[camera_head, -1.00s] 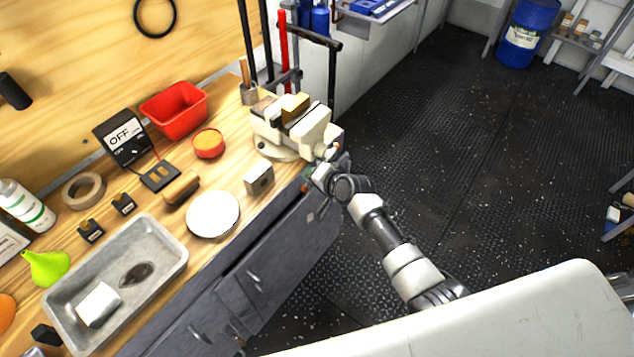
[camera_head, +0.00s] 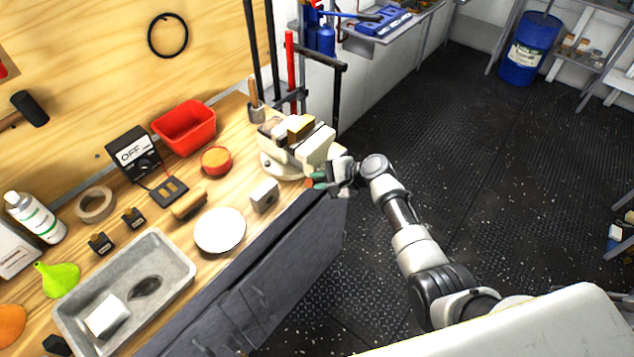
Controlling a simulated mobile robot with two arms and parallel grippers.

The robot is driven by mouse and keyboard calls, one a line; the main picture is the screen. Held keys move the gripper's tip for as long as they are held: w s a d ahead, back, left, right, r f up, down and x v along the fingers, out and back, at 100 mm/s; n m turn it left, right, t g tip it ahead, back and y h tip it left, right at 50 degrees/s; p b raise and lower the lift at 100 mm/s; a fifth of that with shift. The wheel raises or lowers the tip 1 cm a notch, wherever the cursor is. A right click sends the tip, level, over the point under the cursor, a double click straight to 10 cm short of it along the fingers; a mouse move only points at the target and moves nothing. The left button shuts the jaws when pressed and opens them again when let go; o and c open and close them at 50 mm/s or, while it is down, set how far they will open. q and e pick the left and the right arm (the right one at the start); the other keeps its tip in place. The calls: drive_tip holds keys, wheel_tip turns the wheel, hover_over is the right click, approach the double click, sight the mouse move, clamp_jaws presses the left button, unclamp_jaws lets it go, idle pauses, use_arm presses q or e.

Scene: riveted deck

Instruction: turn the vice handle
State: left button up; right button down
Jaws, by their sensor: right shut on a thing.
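The cream vice (camera_head: 314,152) is mounted at the right end of the wooden bench, with a brass-coloured block between its jaws. Its handle is at the front, on the side facing the floor. One reddish end of the handle (camera_head: 311,183) shows beside my gripper; most of the rest is hidden behind my fingers. My right gripper (camera_head: 328,180) is at the vice's front, shut on the vice handle. My left gripper is not in view.
The wooden bench (camera_head: 130,205) holds a red bin (camera_head: 184,127), a white plate (camera_head: 220,230), a metal tray (camera_head: 179,260) and small items left of the vice. A red bar (camera_head: 290,70) stands behind it. The dark floor at right is open.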

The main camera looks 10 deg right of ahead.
drive_tip(key=shift+d+m, duration=0.3)
drive_tip(key=shift+m, duration=0.1)
drive_tip(key=shift+y, duration=0.3)
drive_tip(key=c, duration=1.4)
unclamp_jaws()
drive_tip(key=shift+c, duration=0.2)
drive_tip(key=o, duration=0.3)
drive_tip(key=shift+s+d+r, duration=0.1)
drive_tip(key=shift+d+r, duration=0.1)
drive_tip(key=shift+d, duration=0.05)
drive_tip(key=shift+r, duration=0.1)
drive_tip(key=shift+b+v, duration=0.6)
drive_tip(key=shift+v, duration=4.75)
